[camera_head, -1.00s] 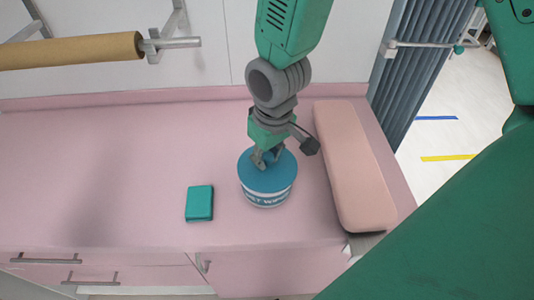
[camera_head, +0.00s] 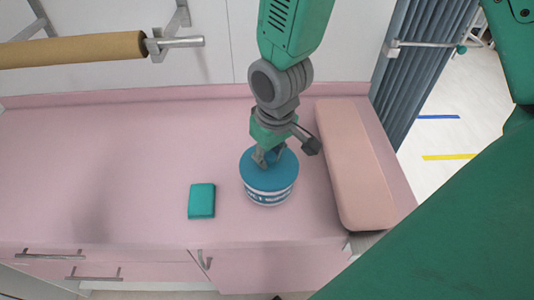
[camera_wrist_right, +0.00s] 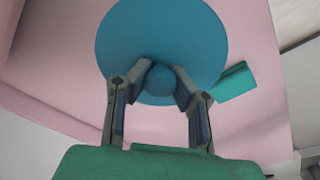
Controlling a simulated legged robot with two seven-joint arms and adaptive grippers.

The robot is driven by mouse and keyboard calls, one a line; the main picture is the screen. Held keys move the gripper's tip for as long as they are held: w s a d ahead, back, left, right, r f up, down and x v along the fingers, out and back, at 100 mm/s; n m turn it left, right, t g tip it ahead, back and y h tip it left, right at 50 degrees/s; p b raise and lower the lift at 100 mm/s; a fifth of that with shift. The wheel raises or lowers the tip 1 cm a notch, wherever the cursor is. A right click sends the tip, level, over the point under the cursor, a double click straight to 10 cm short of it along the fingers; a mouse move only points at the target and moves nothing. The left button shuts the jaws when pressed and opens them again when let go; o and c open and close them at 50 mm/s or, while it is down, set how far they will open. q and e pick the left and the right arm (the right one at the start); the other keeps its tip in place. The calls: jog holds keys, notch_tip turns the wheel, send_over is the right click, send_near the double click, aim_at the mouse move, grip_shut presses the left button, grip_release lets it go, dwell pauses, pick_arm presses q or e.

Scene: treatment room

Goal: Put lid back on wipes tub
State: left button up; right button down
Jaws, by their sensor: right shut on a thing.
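The wipes tub (camera_head: 268,196) is white and blue with printed lettering and stands upright on the pink counter. The round blue lid (camera_head: 258,178) sits on the tub's top and looks level; whether it is fully seated I cannot tell. My right gripper (camera_head: 270,157) is above the lid, its fingers shut on the lid's knob. In the right wrist view the lid (camera_wrist_right: 160,30) is a wide blue disc, and the round knob (camera_wrist_right: 160,82) is between the two fingertips. The lid hides the tub in that view. My left gripper is not in view.
A teal packet (camera_head: 202,200) lies on the counter (camera_head: 130,170) left of the tub. A long pink cushion (camera_head: 353,165) lies close on the right. A paper roll (camera_head: 80,48) hangs on the wall at upper left. The counter's left side is clear.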

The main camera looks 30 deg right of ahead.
jog(key=c, duration=0.9)
grip_release()
jog(key=shift+r, duration=0.1)
jog(key=shift+r+p, duration=3.45)
jog(key=shift+p, duration=0.2)
grip_shut()
